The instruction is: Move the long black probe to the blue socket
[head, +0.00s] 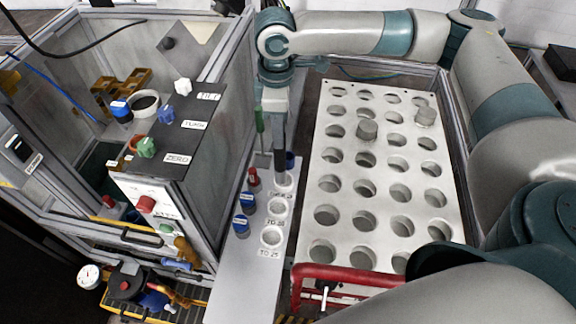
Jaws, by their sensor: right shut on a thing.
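My right gripper (278,122) points down over the narrow pale shelf and is shut on the long black probe (280,152). The probe hangs upright below it. Its lower end is close to the rearmost white ring on the shelf; I cannot tell whether it touches or is inside. A dark blue piece (290,160), which may be the blue socket, shows just right of the probe and is partly hidden behind it. My left gripper is not in view.
The shelf (240,290) also holds white rings (271,237), a red-topped piece (254,180), blue-capped pieces (247,202) and a green-handled tool (260,122). A white perforated rack (378,170) with two grey cylinders stands right. A control cabinet (190,130) stands left. A red rail (350,277) is in front.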

